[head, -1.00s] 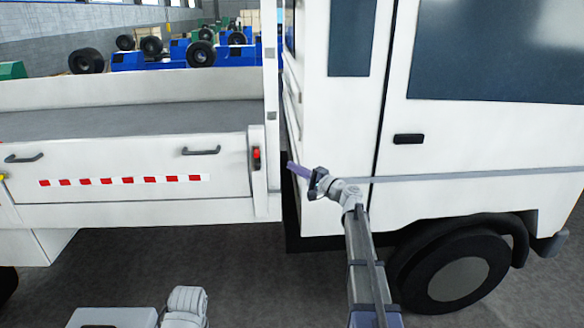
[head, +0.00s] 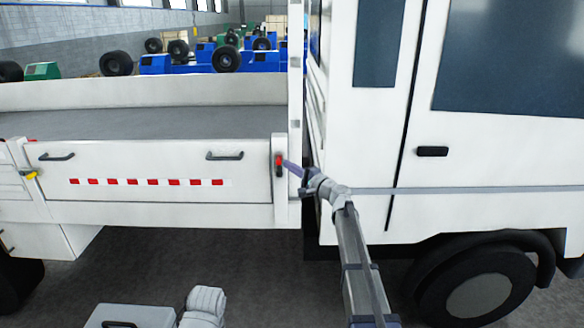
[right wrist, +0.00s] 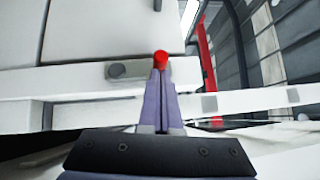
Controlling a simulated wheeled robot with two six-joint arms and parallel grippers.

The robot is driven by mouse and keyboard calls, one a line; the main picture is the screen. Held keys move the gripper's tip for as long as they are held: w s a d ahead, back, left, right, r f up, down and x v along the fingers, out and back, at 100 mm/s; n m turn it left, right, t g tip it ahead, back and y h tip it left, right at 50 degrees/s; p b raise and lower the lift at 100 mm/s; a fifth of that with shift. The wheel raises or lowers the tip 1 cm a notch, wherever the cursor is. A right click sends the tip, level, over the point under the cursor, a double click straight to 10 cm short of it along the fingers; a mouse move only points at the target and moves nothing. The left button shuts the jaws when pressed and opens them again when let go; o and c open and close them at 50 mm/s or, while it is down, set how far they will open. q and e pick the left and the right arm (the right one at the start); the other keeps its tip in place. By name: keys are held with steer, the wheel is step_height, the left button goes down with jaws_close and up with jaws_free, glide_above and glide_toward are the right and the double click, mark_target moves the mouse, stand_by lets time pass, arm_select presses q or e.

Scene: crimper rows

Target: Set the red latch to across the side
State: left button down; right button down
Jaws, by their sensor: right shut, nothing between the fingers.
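The red latch (head: 279,160) sits on the white post at the right end of the truck's drop side (head: 150,180). In the head view it looks upright, red above and dark below. In the right wrist view its red end (right wrist: 161,59) shows just beyond the fingertips, with a dark grey round-ended part to its left. My right gripper (head: 287,163) is shut and empty, its purple fingers pointing at the latch from the right. The tips (right wrist: 160,75) overlap the red end in view; I cannot tell whether they touch.
The white cab (head: 480,155) stands right of the latch, behind my right arm. A yellow latch (head: 28,174) is at the drop side's left end. Dark floor lies below.

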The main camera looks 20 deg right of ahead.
steer(key=w+a+f+n+g+h+p, duration=0.2)
steer(key=a+n+g+h+p, duration=0.5)
steer(key=p, duration=0.8)
steer(key=a+n+h, duration=0.2)
steer(key=shift+w+a+h, duration=0.25)
steer(key=shift+w+h, duration=0.15)
stand_by(0.6)
steer(key=shift+a+f, duration=0.1)
stand_by(0.7)
